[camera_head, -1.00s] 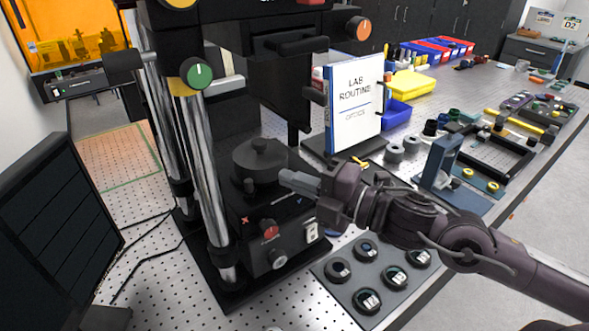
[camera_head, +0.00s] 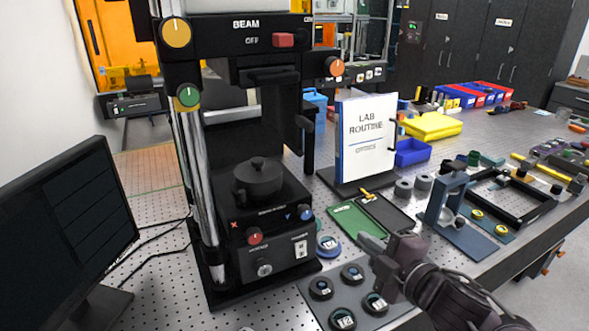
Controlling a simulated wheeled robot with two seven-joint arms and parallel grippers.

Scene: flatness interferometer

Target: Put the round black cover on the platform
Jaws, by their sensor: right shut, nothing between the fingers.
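The round black cover (camera_head: 257,180), with a small knob on top, sits upright on the dark platform (camera_head: 287,200) of the interferometer. My right gripper (camera_head: 368,242) is to the right of and nearer than the cover, well apart from it. It is shut and empty, over the area by the grey tray of round pieces. My left gripper is not in view.
A grey tray (camera_head: 350,306) holds several round black pieces, with a blue ring piece (camera_head: 328,246) beside it. A white "LAB ROUTINE" binder (camera_head: 366,140) stands behind. A blue fixture (camera_head: 446,205) stands right of my gripper. A monitor (camera_head: 65,225) is at left.

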